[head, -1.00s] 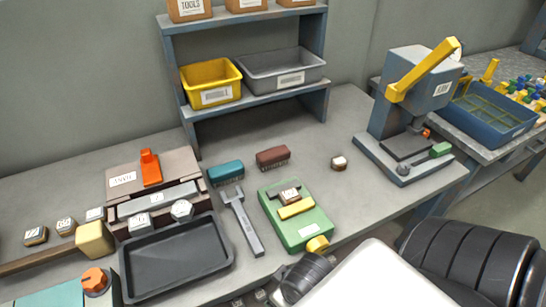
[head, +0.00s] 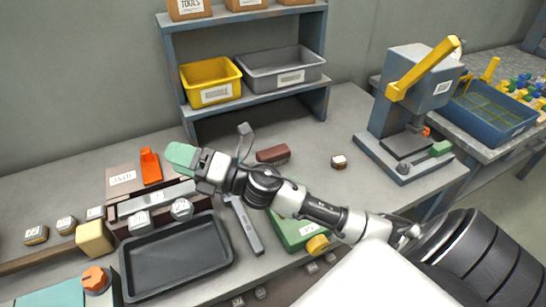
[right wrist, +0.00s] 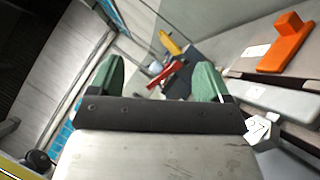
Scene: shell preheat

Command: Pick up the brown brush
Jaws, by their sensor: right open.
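The brown brush (head: 273,154) lies on the bench below the shelf, in the middle of the head view. My right gripper (head: 182,155) has green fingertips and is left of the brush, above the bench by the orange-handled device. My right forearm passes in front of the brush's near side. In the right wrist view the right gripper (right wrist: 160,80) is open, with its two green fingers apart and nothing held. I cannot make out the brown brush in that view. My left gripper is not in view.
A black tray (head: 175,259) stands in front. A press (head: 408,110) stands right. Bench right of the brush is mostly clear.

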